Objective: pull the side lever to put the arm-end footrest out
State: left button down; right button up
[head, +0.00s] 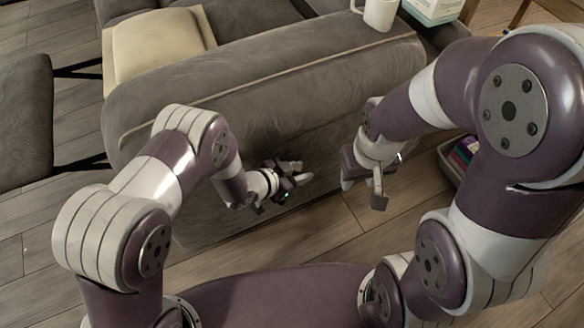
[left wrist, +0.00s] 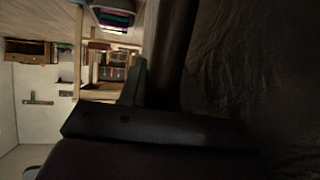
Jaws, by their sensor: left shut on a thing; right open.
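The grey sofa (head: 290,85) has its broad arm towards me. At the left, a grey footrest pad (head: 25,120) stands out from the sofa on black metal links (head: 82,163). My left gripper (head: 293,173) is low against the outer side of the sofa arm, shut on the side lever. The lever is hidden by the fingers in the head view. In the left wrist view a dark upright bar (left wrist: 172,50), seemingly the lever, runs beside a finger, with dark upholstery at the right. My right gripper (head: 363,182) is open and empty, beside the arm's right end.
A cream cushion or throw (head: 155,45) lies on the seat. A bin of coloured items (head: 462,152) is on the floor at right. Wooden floor is clear in front.

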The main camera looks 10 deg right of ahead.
pick_arm(q)
jog(key=shift+d+f, duration=0.15)
jog(key=shift+d, duration=0.1)
dwell(0.3)
jog(key=c, duration=0.9)
grip_release()
jog(key=shift+o, duration=0.2)
jog(key=p+v, duration=0.6)
jog(key=v, duration=0.6)
jog(key=shift+r, duration=0.35)
